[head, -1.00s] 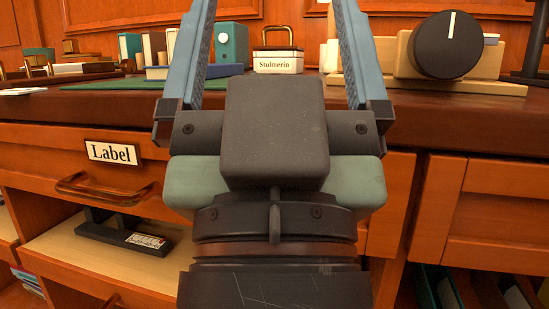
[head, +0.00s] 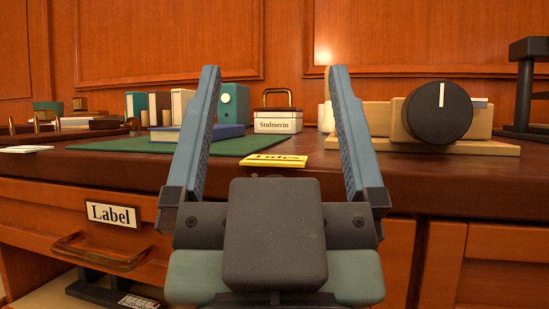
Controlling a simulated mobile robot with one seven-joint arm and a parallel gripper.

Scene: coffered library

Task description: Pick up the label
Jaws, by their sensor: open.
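A white plate reading "Label" (head: 111,214) is on the front of a wooden drawer at the left, above its handle. A small yellow label reading "Tides" (head: 274,160) lies near the front edge of the desk top (head: 420,178), seen between my fingers. My gripper (head: 274,75) is open and empty, its two blue fingers pointing up in the picture. The gripper body hides part of the desk front below the yellow label.
A white box reading "Stulmerin" (head: 278,122) stands behind the yellow label. A green mat (head: 120,145) with a blue book (head: 196,132) lies left. A wooden device with a black knob (head: 440,112) stands right. A brass drawer handle (head: 100,258) juts out.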

